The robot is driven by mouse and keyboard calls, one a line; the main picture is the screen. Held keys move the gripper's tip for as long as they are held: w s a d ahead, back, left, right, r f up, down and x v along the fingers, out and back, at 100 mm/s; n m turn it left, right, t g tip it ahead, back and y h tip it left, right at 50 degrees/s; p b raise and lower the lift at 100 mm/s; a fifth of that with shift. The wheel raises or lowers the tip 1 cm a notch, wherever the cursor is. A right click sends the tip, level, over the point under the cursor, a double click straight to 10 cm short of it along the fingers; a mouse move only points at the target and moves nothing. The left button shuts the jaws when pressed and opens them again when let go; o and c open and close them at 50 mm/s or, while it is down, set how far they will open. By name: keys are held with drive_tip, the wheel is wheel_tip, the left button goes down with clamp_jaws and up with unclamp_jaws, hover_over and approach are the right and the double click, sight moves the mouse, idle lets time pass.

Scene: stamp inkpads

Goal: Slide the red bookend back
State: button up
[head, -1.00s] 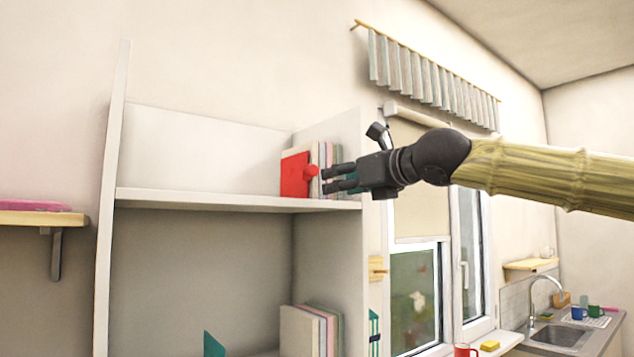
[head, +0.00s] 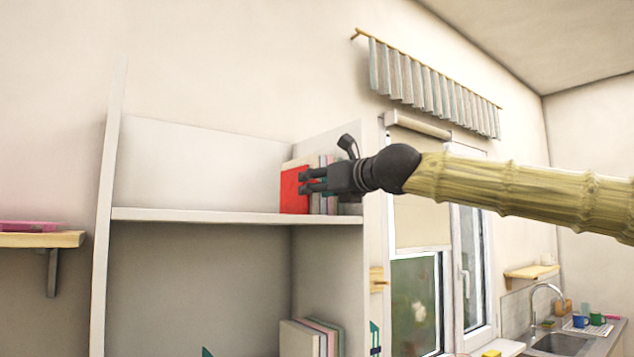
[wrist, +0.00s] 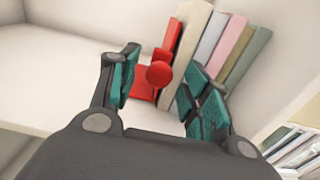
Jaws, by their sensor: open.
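The red bookend (head: 293,190) stands upright on the upper shelf (head: 220,216), against the left end of a short row of books. In the wrist view the red bookend (wrist: 168,47) shows with its round red knob (wrist: 159,74) between my finger pads. My gripper (head: 303,183) is open in front of the bookend and hides its knob in the head view. In the wrist view my gripper (wrist: 160,88) has teal pads on both sides of the knob, with gaps. I cannot tell whether the right pad touches a book.
Several pale books (wrist: 218,45) lean to the right of the bookend. The shelf to its left is bare, up to the side panel (head: 105,230). More books (head: 305,338) stand on the lower shelf. A window (head: 418,290) is at the right.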

drive_tip(key=shift+w+a, duration=0.1)
drive_tip(key=shift+w, duration=0.1)
clamp_jaws()
drive_tip(key=shift+s+a+f, duration=0.1)
drive_tip(key=shift+s+a, duration=0.05)
drive_tip(key=shift+a, duration=0.1)
drive_tip(key=s+a+b, duration=0.2)
drive_tip(key=a, duration=0.2)
drive_tip(key=s+a+b, duration=0.2)
drive_tip(key=s+a, duration=0.1)
drive_tip(key=s+a+b, duration=0.2)
drive_tip(key=s+a, duration=0.1)
drive_tip(key=a, duration=0.1)
drive_tip(key=shift+s+a, duration=0.25)
drive_tip(key=shift+a, duration=0.1)
unclamp_jaws()
drive_tip(key=shift+d, duration=0.1)
